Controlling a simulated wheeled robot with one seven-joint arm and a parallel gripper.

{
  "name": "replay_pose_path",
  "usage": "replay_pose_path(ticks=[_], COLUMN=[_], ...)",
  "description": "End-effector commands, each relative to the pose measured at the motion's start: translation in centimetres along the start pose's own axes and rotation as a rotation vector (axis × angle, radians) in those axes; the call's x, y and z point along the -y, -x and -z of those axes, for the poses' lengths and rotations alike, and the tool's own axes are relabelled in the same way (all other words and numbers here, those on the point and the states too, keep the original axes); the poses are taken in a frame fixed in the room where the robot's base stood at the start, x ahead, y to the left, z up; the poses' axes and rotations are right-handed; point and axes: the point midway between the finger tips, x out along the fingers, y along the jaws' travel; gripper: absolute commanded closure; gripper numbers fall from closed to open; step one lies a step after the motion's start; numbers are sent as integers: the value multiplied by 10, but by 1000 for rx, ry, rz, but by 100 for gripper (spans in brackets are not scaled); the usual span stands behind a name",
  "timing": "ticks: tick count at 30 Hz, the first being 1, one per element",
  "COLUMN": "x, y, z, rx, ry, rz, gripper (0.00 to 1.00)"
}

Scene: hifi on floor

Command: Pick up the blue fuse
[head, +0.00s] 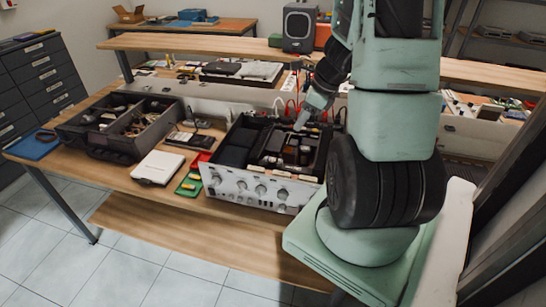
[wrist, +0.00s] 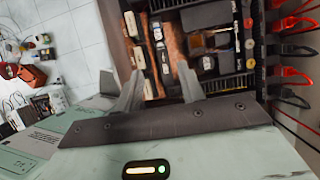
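I cannot make out a blue fuse with certainty in either view. An open electronics chassis (head: 262,187) with a silver knobbed front stands on the wooden bench, and its inside shows at the top of the wrist view (wrist: 215,15). It holds dark blocks and several small pale parts, among them a cream part (wrist: 131,24) and another cream part (wrist: 139,57). My gripper (wrist: 161,70) is open, with its two fingers apart and nothing visibly held between them. In the head view my gripper (head: 301,121) is over the back right of the chassis; its fingertips are too small to judge there.
Red cables (wrist: 290,72) run along the chassis side. A divided dark bin (head: 118,125), a white flat box (head: 158,167) and a green tray (head: 190,185) stand left of the chassis. A raised shelf (head: 200,42) runs behind. The bench's front left strip is clear.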

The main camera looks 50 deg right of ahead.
Motion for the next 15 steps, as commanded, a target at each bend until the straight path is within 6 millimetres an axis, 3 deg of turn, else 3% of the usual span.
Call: replay_pose_path(ticks=[9,15], x=[-2,-2], y=[-68,-103], z=[1,0], rx=[-2,-1], ry=[3,7], rz=[-8,-5], gripper=[61,61])
